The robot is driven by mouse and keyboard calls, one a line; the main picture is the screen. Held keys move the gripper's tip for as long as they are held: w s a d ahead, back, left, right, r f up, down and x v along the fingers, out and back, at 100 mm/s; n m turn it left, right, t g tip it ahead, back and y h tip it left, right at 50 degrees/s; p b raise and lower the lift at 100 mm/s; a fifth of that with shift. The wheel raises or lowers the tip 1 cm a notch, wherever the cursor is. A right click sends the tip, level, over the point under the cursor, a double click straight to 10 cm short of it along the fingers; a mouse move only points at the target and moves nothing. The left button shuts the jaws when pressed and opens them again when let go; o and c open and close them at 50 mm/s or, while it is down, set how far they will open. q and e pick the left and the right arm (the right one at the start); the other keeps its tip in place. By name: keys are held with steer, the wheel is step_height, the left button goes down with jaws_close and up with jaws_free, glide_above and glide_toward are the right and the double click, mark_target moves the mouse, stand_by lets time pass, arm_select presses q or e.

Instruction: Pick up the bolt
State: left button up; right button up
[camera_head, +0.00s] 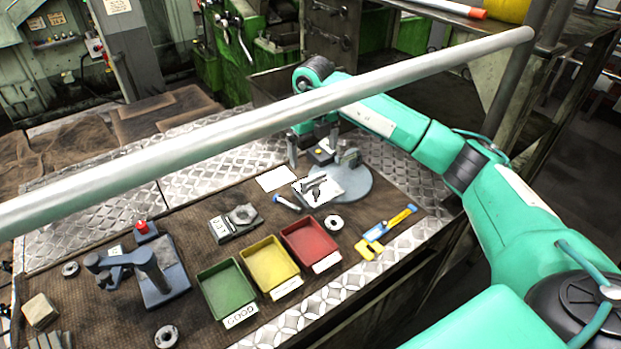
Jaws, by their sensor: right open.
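A small grey bolt (287,203) lies on the brown mat, left of a round grey plate (360,180). My right gripper (313,150) is open, with its two fingers pointing down and set apart. It is up and to the right of the bolt in the picture, near the far side of the round plate. Nothing shows held between its fingers. The metal rail covers part of the right wrist. My left gripper is not in view.
A thick metal rail (240,120) crosses the view above the bench. Green (228,290), yellow (270,264) and red (310,243) trays stand at the front. A grey bench device (160,275) stands at left. A yellow-blue caliper (385,233) lies at right.

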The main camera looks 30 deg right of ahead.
mark_target(314, 179)
step_height(314, 179, down, 3)
steer(key=shift+w+a+r+p, duration=0.1)
steer(key=shift+w+a+p, duration=0.05)
steer(key=shift+p, duration=0.15)
steer(key=shift+f, duration=0.6)
steer(key=f+p, duration=0.2)
steer(key=f, duration=0.1)
steer(key=f+p, duration=0.1)
steer(key=shift+d+f, duration=0.25)
steer(key=shift+f, duration=0.35)
steer(key=c, duration=1.1)
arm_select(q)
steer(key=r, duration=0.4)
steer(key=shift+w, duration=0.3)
arm_select(e)
steer(key=shift+r, duration=0.1)
